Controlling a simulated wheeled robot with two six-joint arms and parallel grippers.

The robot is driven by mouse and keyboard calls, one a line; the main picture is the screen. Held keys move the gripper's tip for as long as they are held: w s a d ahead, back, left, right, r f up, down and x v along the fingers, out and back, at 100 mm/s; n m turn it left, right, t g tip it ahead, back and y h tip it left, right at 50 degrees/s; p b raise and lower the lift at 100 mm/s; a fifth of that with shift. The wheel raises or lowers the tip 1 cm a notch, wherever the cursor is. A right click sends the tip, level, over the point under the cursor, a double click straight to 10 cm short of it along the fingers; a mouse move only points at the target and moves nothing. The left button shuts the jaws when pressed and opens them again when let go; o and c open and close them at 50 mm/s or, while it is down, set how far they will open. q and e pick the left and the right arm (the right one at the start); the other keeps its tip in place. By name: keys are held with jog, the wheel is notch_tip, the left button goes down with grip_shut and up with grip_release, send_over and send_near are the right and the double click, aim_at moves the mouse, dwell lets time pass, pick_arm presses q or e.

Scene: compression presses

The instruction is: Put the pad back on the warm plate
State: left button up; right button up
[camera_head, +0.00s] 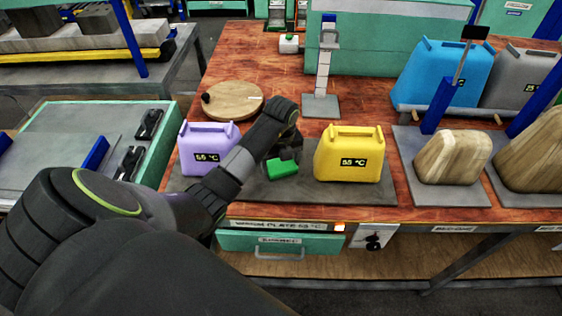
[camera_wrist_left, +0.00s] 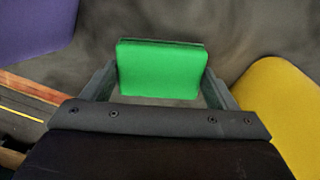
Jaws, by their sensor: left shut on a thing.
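A small green pad (camera_head: 282,169) is at the tip of my left gripper (camera_head: 284,160), over the dark grey warm plate (camera_head: 258,188). It also shows in the left wrist view (camera_wrist_left: 162,70), between the two fingers of my left gripper (camera_wrist_left: 160,88), which is shut on it. The pad is between a purple canister (camera_head: 207,148) and a yellow canister (camera_head: 349,153), both reading 55 °C. I cannot tell whether the pad touches the plate. My right gripper is not in view.
The purple canister (camera_wrist_left: 35,25) and yellow canister (camera_wrist_left: 285,110) stand close on either side. A round wooden board (camera_head: 232,100) and a grey stand (camera_head: 321,105) are behind. Wooden blocks (camera_head: 453,157) and blue and grey canisters (camera_head: 440,75) are at right.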

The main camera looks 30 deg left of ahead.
aim_at(281, 165)
pick_arm(q)
jog(key=shift+f, duration=0.1)
jog(key=o, duration=1)
jog(key=shift+c, duration=0.2)
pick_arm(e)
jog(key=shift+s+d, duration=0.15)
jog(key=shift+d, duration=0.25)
pick_arm(q)
jog(key=shift+r, duration=0.45)
notch_tip(281, 165, up, 5)
jog(key=shift+r+p, duration=0.2)
jog(key=shift+p, duration=0.15)
notch_tip(281, 165, up, 6)
jog(key=p, duration=0.6)
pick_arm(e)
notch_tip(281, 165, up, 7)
